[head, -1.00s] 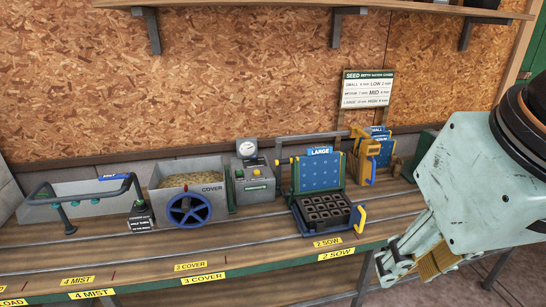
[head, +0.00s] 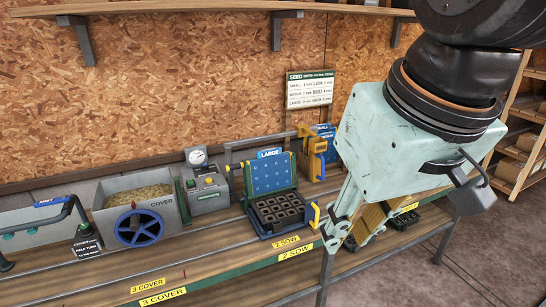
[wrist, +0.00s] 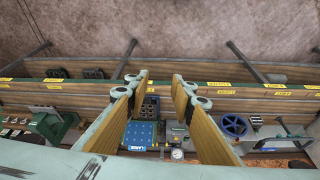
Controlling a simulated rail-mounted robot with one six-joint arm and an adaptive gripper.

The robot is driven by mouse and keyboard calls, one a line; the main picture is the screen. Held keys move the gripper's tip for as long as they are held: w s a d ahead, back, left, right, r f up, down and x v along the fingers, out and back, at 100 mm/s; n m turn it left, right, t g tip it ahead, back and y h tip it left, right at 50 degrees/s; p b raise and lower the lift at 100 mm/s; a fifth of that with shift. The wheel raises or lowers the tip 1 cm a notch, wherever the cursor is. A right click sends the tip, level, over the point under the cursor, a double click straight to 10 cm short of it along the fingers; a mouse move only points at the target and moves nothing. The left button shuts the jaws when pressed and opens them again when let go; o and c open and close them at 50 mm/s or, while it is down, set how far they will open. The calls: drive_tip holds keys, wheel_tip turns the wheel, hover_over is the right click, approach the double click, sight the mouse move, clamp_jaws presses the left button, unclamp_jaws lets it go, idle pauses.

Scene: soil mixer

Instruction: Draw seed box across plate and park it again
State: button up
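The sowing station has an upright blue plate (head: 268,172) marked LARGE, dotted with holes. A black cell tray (head: 278,211) sits in front of its foot, with a yellow handle (head: 315,214) at its right. A yellow bracket-like part (head: 313,152) stands at the right end of the bar behind the plate; I cannot tell whether it is the seed box. My gripper (head: 343,240) points down in front of the bench, right of the tray, apart from it.
Left of the station are a grey box with a gauge (head: 207,185), the COVER hopper (head: 110,203) with a blue handwheel (head: 139,228), and the MIST frame (head: 40,227). Blue signs (head: 327,140) stand behind the yellow bracket. The bench's front strip is clear.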

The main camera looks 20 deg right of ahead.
drive_tip(key=w+d+r+p, duration=0.1)
drive_tip(key=w, duration=0.6)
drive_tip(key=w+d+r, duration=0.2)
drive_tip(key=w, duration=0.6)
drive_tip(key=p, duration=0.4)
hover_over(323, 164)
drive_tip(key=s, duration=0.5)
wheel_tip(323, 164, down, 17)
drive_tip(key=shift+w+a+m+t+h, duration=0.15)
drive_tip(key=shift+a+m+t+h, duration=0.1)
drive_tip(key=shift+m+t+h, duration=0.05)
drive_tip(key=shift+f, duration=0.2)
drive_tip(key=shift+x, duration=6.8)
